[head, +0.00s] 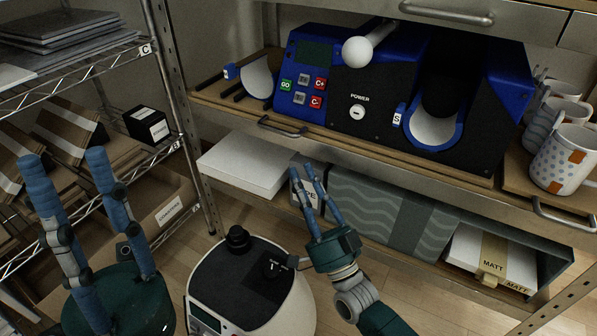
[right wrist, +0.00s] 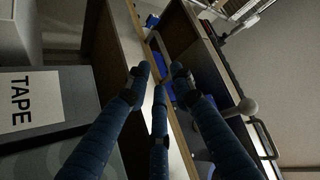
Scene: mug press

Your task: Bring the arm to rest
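My right gripper (head: 307,172) is in front of the lower shelf, below the blue and black mug press (head: 400,90). Its fingers point up and away, with gaps between the tips and nothing between them. In the right wrist view, the right gripper (right wrist: 158,78) also shows separate, empty fingertips, with the press beyond them. My left gripper (head: 64,158) is at the lower left, its fingers spread wide and empty, in front of the wire rack.
Several mugs (head: 565,160) stand at the right end of the press shelf (head: 340,145). A grey box labelled TAPE (head: 390,210) and a white box (head: 250,163) are on the lower shelf. A wire rack (head: 75,65) with cartons stands at the left.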

